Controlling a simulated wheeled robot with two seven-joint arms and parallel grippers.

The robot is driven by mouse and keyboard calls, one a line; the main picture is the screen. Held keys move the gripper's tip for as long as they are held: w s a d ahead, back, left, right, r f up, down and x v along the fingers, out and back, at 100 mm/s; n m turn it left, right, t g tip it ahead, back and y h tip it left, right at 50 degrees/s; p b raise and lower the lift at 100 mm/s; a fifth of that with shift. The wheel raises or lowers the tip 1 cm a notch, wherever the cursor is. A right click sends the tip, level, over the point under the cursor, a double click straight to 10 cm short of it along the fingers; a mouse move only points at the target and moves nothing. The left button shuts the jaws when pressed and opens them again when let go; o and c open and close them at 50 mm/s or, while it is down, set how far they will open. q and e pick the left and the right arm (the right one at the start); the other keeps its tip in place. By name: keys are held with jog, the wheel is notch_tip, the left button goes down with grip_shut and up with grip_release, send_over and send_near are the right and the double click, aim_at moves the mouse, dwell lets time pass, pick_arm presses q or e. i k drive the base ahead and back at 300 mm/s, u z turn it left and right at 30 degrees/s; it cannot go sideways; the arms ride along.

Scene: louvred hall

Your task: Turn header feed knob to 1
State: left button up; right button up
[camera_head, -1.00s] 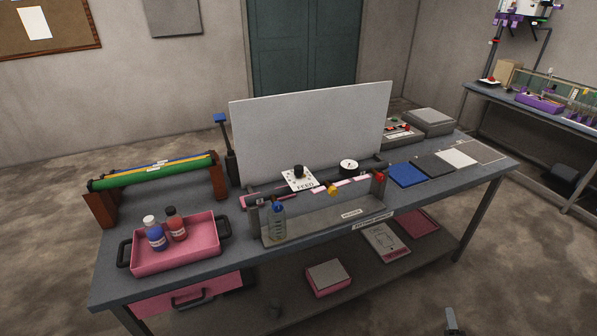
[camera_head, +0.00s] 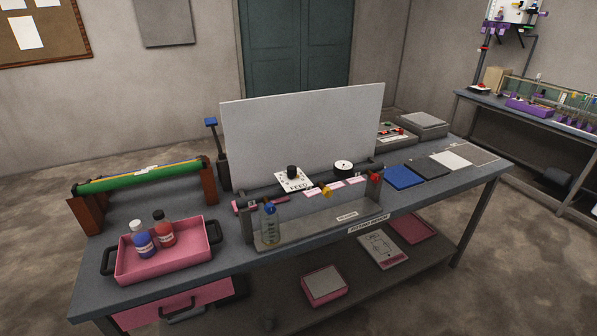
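The header feed knob (camera_head: 292,172) is a black knob on a white dial plate (camera_head: 296,184) lettered FEED. It sits on the rig near the middle of the bench, in front of a large grey-white panel. The dial marks are too small to read, so I cannot tell which number the knob points at. Neither gripper shows in the head view now.
The bench (camera_head: 130,292) holds a pink tray (camera_head: 172,269) with two bottles, a green roller (camera_head: 145,176), the upright panel (camera_head: 300,130), a clear bottle (camera_head: 269,226), a round gauge (camera_head: 344,167) and flat coloured pads (camera_head: 404,177). Floor is free at right.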

aim_at(292, 170)
jog(key=z, duration=2.55)
jog(key=i, duration=1.15)
jog(key=u, duration=2.15)
